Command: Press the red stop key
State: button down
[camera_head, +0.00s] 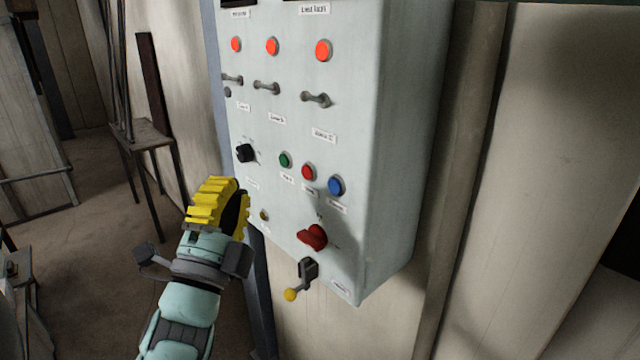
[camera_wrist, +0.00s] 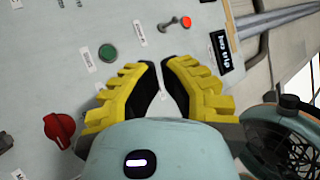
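The red stop key (camera_head: 308,172) is a small round button on the pale control box, between the green button (camera_head: 285,160) and the blue button (camera_head: 336,186). My gripper (camera_head: 232,187) has yellow ribbed fingers with black inner pads. It is left of the key and slightly lower in the head view, apart from it. In the wrist view the fingertips (camera_wrist: 158,64) are close together with a narrow slit between them and hold nothing. The green button (camera_wrist: 108,52) shows there beside the left finger. The red key cannot be seen in the wrist view, likely covered by that finger.
A red rotary knob (camera_head: 313,237) and a crank with yellow ball (camera_head: 291,294) stick out lower on the box (camera_head: 400,130). A black knob (camera_head: 245,153) is left of the buttons. Toggle levers (camera_head: 266,87) and red lamps (camera_head: 323,50) are above. A stool (camera_head: 145,135) stands behind left.

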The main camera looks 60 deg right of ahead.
aim_at(308, 172)
jog(key=shift+s+d, duration=0.1)
dwell(0.3)
jog(key=s+d+b, duration=0.2)
jog(key=d, duration=0.6)
jog(key=shift+d+b, duration=0.25)
jog(key=shift+b, duration=0.05)
jog(key=c, duration=1.7)
grip_release()
grip_shut()
jog(key=shift+d+f, duration=0.1)
jog(key=shift+s+d+b, duration=0.15)
jog(key=shift+d+b, duration=0.15)
jog(key=shift+b, duration=0.35)
